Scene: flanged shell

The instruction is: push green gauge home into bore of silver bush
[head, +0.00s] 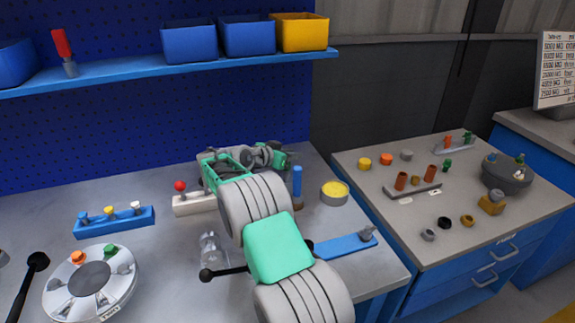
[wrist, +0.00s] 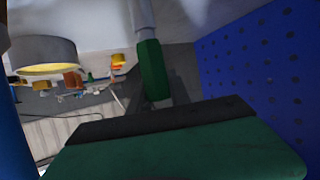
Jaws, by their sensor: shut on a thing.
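In the wrist view, which is upside down, a green gauge (wrist: 152,72) with a thin silver shaft (wrist: 143,14) stands at the black pad of my gripper (wrist: 155,115). My gripper is shut on its green part. The shaft points towards the bench and its tip is out of frame. In the head view my gripper (head: 268,156) is over the back of the left bench, partly hidden by my own arm, and I cannot make out the gauge there. I cannot pick out the silver bush for certain in either view, nor tell whether the shaft is in a bore.
A blue post (head: 297,182) and a grey cylinder with yellow top (head: 335,193) stand right of my gripper. A white block with red ball (head: 190,203) is left. A round tray (head: 92,283) and blue rack (head: 115,221) lie further left. The pegboard is behind.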

